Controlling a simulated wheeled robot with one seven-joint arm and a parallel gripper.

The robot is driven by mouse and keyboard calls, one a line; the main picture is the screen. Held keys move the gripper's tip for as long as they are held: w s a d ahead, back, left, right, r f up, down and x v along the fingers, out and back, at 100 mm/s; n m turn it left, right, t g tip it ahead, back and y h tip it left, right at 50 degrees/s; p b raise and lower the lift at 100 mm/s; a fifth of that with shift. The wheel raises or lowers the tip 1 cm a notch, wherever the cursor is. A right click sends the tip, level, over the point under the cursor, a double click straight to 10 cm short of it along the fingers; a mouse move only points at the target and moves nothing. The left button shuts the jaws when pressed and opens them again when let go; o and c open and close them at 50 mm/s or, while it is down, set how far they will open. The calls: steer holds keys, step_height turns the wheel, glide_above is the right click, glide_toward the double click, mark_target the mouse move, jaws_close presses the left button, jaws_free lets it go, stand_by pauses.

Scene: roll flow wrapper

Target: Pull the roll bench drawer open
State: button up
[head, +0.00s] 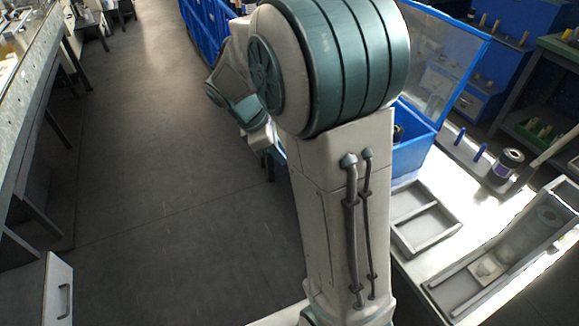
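A pale drawer-like front (59,292) with a dark vertical-looking bar handle (64,301) shows at the lower left corner. It looks shut, but much of its unit is cut off by the frame. I cannot tell whether it is the roll bench drawer. My arm fills the middle of the view. My gripper (272,158) is beyond the arm's big joint, beside the blue machine and partly hidden. It is far from the pale front. Its fingers are too small and covered to tell open from shut.
A bench (413,266) at right carries a grey divided tray (437,244), a long tray (455,290), blue pegs (461,136) and a dark roll (508,163). A blue machine (203,28) stands behind my arm. A long table (30,65) lines the left. The floor (170,200) between is clear.

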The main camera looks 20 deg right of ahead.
steer(key=w+f+n+t+h+b, duration=0.1)
steer(key=w+f+n+h+b, duration=0.25)
steer(key=w+f+n, duration=0.5)
steer(key=w+f+n+h+b, duration=0.35)
steer(key=w+f+n, duration=0.2)
steer(key=f, duration=0.55)
steer(key=w+f+n+t+h+b, duration=0.1)
steer(key=w+f+n+h+b, duration=0.25)
steer(key=w+f+n, duration=0.4)
steer(key=shift+n, duration=0.25)
steer(key=x, duration=0.4)
steer(key=s+f+x, duration=0.1)
steer(key=x, duration=0.4)
steer(key=s+x, duration=0.1)
steer(key=x, duration=0.3)
steer(key=shift+s+d+f, duration=0.1)
steer(key=shift+d+f, duration=0.2)
steer(key=shift+f, duration=0.05)
jaws_close()
